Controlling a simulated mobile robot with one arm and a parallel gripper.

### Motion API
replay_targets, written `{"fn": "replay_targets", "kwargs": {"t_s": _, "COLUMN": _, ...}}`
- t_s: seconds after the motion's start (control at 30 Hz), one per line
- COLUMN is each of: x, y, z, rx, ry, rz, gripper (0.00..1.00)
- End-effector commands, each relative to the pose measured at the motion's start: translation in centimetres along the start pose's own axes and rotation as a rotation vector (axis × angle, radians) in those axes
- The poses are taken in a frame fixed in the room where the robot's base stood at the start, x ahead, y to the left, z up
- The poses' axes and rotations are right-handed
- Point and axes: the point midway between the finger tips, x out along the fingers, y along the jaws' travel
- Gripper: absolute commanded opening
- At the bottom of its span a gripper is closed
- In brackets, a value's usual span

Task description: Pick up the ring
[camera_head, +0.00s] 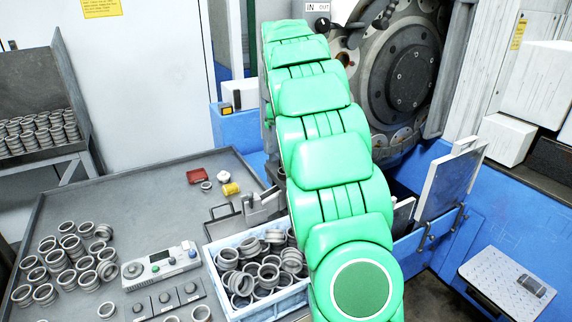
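Several grey metal rings (69,243) lie loosely clustered on the left of the grey table, some overlapping. More rings (268,272) are heaped in a pale blue crate (213,259) at the table's front right. A single small ring (206,185) lies farther back on the table, near a red tray, and another (106,310) lies at the front edge. My green arm runs from the bottom centre up to the top of the view and covers the crate's right side. I cannot make out my gripper, and no held ring shows.
A control box (161,266) and a button panel (167,299) sit at the table's front. A rack (41,131) of rings stands at left. The grinder wheel (408,79) is behind my arm. The middle of the table (125,215) is clear.

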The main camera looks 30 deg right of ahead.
Motion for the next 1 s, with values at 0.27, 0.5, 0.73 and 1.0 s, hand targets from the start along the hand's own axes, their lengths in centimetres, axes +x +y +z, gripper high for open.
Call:
{"fn": "replay_targets", "kwargs": {"t_s": 0.27, "x": 3.4, "y": 0.6, "z": -4.8, "rx": -0.009, "ry": 0.008, "rz": -0.028, "gripper": 0.85}}
{"fn": "replay_targets", "kwargs": {"t_s": 0.5, "x": 5.4, "y": 0.8, "z": -7.3, "rx": -0.019, "ry": 0.017, "rz": -0.051, "gripper": 0.85}}
{"fn": "replay_targets", "kwargs": {"t_s": 0.73, "x": 6.3, "y": 0.8, "z": -7.9, "rx": -0.022, "ry": 0.018, "rz": -0.057, "gripper": 0.85}}
{"fn": "replay_targets", "kwargs": {"t_s": 1.0, "x": 8.5, "y": 0.7, "z": -7.9, "rx": -0.022, "ry": 0.021, "rz": -0.058, "gripper": 0.85}}
